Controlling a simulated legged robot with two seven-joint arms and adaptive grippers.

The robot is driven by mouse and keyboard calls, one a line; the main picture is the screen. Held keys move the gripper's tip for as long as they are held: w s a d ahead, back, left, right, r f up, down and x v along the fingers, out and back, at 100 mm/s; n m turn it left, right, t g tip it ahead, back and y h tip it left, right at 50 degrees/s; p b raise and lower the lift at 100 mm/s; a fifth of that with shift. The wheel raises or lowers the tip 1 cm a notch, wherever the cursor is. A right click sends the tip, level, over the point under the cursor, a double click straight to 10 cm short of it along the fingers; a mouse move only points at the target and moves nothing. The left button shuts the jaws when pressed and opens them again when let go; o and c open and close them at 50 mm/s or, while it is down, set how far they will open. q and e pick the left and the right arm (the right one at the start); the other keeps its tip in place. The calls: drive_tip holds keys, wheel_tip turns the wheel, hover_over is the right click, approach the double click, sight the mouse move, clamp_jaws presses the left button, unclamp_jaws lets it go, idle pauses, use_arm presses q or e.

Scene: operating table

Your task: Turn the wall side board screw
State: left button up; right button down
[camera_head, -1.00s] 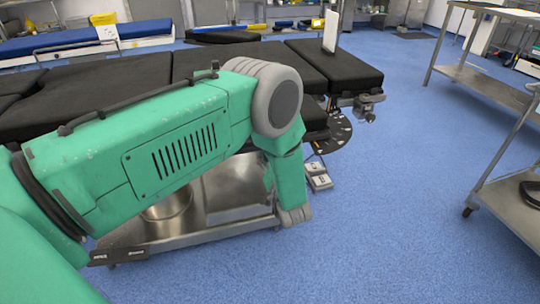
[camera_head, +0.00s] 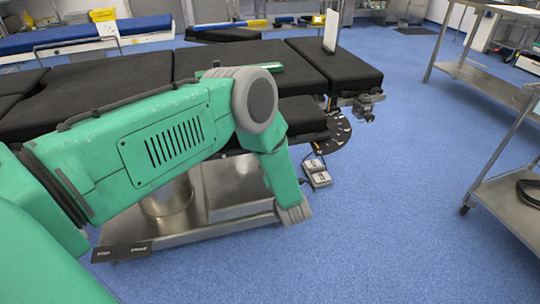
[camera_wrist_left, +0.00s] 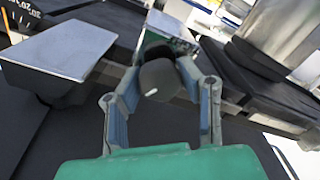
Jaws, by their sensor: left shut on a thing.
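In the left wrist view, my left gripper (camera_wrist_left: 161,75) has its two fingers on either side of a dark rounded knob (camera_wrist_left: 160,80), which looks like the board screw. It is shut on this knob. A grey metal-topped board (camera_wrist_left: 168,30) sits just behind the knob, and a larger light grey plate (camera_wrist_left: 62,48) lies to the left. A white upright board (camera_head: 331,30) stands on the table's far edge. My right gripper is not in view.
A foot pedal (camera_head: 316,173) lies on the blue floor beside the table base (camera_head: 240,182). A metal trolley (camera_head: 510,205) stands at the right. The floor between table and trolley is clear. A blue bed (camera_head: 60,40) is at the back left.

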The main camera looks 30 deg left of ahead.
use_arm(q)
drive_tip(key=n, duration=0.5)
drive_tip(key=shift+d+f+n+p, duration=0.2)
drive_tip(key=shift+n+p, duration=0.1)
drive_tip(key=shift+p, duration=0.1)
idle(0.4)
drive_tip(key=o, duration=1.2)
drive_tip(key=shift+w, duration=0.2)
drive_tip(key=shift+c, duration=0.2)
drive_tip(key=shift+s, duration=0.15)
drive_tip(key=v, duration=1.1)
drive_tip(key=shift+s+d, duration=0.25)
drive_tip(key=shift+d, duration=0.05)
